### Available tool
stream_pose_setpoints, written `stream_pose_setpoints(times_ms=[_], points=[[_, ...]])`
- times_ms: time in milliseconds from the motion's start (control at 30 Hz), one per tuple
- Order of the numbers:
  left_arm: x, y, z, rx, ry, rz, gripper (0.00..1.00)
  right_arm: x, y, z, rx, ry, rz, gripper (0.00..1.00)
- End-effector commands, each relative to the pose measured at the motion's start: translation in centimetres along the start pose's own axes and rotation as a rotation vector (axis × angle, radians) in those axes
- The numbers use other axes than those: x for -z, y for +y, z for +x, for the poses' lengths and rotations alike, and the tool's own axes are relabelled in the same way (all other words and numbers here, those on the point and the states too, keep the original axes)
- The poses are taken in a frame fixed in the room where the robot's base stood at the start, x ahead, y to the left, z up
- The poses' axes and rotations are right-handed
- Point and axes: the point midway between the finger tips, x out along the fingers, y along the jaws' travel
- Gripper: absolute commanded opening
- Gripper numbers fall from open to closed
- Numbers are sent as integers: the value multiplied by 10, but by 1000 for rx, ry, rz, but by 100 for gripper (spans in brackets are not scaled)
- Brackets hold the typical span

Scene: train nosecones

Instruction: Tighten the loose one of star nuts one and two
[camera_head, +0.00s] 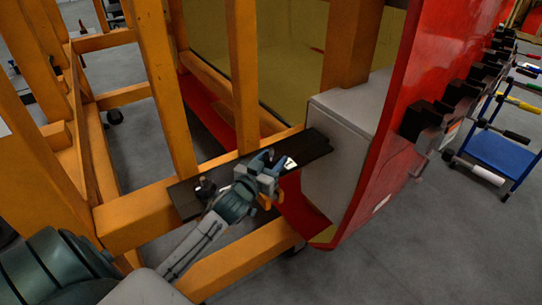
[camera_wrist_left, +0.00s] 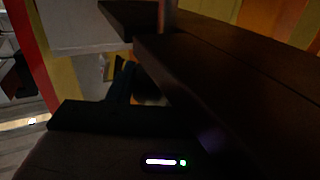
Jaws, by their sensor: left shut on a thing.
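A dark flat bar (camera_head: 312,147) lies across the orange frame beam, running toward the white box. One dark star nut (camera_head: 204,187) stands on the bar's left part. My left gripper (camera_head: 268,166) is at the right part of the bar and is shut on a star nut, which its fingers mostly hide in the head view. In the dark left wrist view, the finger (camera_wrist_left: 120,115) shows beside the bar (camera_wrist_left: 220,75), and a dark rounded shape (camera_wrist_left: 150,88) sits by it. Which nut is loose cannot be told. My right gripper is not in view.
Orange upright posts (camera_head: 244,75) stand close behind the bar. A white box (camera_head: 343,150) and the red nosecone shell (camera_head: 425,70) stand on the right. A blue tool cart (camera_head: 505,152) is at the far right. Grey floor is clear at the lower right.

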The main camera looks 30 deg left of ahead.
Motion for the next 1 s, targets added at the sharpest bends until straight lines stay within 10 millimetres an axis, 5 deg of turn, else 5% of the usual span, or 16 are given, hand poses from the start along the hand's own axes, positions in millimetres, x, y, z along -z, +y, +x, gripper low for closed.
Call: stream_pose_setpoints(times_ms=[600, 633, 700, 1000], points=[[0, 0, 0, -39, 1, 1, 23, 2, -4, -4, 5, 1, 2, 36], [0, 0, 0, -39, 1, 1, 52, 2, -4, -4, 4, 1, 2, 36], [0, 0, 0, -39, 1, 1, 66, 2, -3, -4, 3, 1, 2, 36], [1, 0, 0, -39, 1, 0, 68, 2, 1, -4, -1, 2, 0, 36]])
